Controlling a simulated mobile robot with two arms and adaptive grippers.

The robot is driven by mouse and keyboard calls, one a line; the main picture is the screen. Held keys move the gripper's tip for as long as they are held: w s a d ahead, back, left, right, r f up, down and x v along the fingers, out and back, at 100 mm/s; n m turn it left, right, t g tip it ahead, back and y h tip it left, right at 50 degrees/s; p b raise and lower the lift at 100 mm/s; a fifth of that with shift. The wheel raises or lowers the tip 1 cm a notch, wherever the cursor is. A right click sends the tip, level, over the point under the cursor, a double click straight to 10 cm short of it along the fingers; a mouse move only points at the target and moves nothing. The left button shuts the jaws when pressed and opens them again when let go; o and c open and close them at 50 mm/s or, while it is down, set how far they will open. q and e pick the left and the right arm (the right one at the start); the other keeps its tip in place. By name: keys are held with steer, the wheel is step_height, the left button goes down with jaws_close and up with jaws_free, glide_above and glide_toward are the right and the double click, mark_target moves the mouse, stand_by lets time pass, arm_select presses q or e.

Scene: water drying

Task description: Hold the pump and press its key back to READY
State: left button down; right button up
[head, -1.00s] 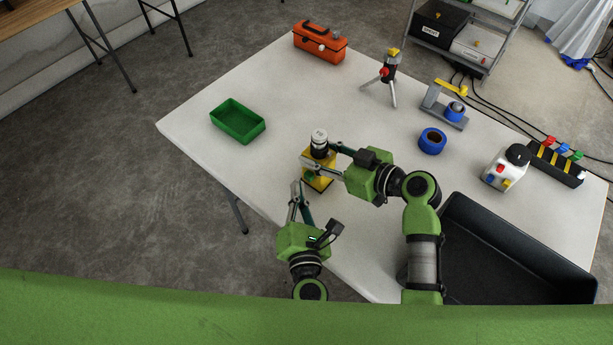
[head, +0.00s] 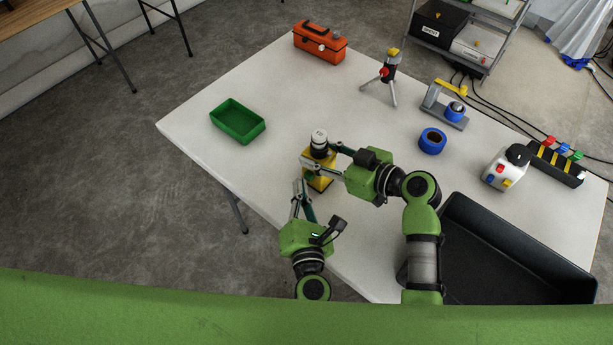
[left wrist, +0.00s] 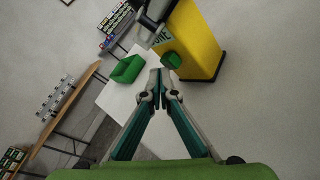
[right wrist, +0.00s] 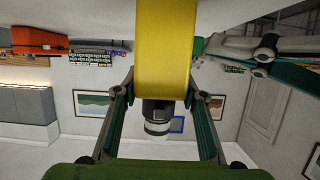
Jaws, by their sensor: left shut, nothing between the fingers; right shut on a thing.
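The pump (head: 320,183) has a yellow block body with a black-and-white top. It stands near the table's front left edge. My right gripper (head: 322,156) is shut around the pump; the right wrist view shows the yellow body (right wrist: 164,50) between its fingers. The green key (left wrist: 172,61) sticks out from the pump's side, under a partly hidden label ending in "NE". My left gripper (head: 301,183) is shut and empty. Its tips (left wrist: 158,75) are right beside the key; I cannot tell whether they touch it. The key (right wrist: 198,46) also shows in the right wrist view.
A green tray (head: 219,128) lies to the left, and an orange toolbox (head: 320,45) at the back. A small tripod (head: 391,70), a tape dispenser (head: 443,107), a blue tape roll (head: 432,141) and a black bin (head: 520,280) are to the right.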

arm_select(q)
steer(key=shift+w+d, duration=0.25)
steer(key=shift+w, duration=0.2)
stand_by(0.7)
steer(key=shift+s, duration=0.1)
steer(key=shift+s+a, duration=0.55)
steer(key=shift+s, duration=0.15)
steer(key=shift+s+a, duration=0.75)
steer(key=shift+s, duration=0.3)
steer(key=shift+s+a, duration=0.7)
steer(key=shift+s, duration=0.3)
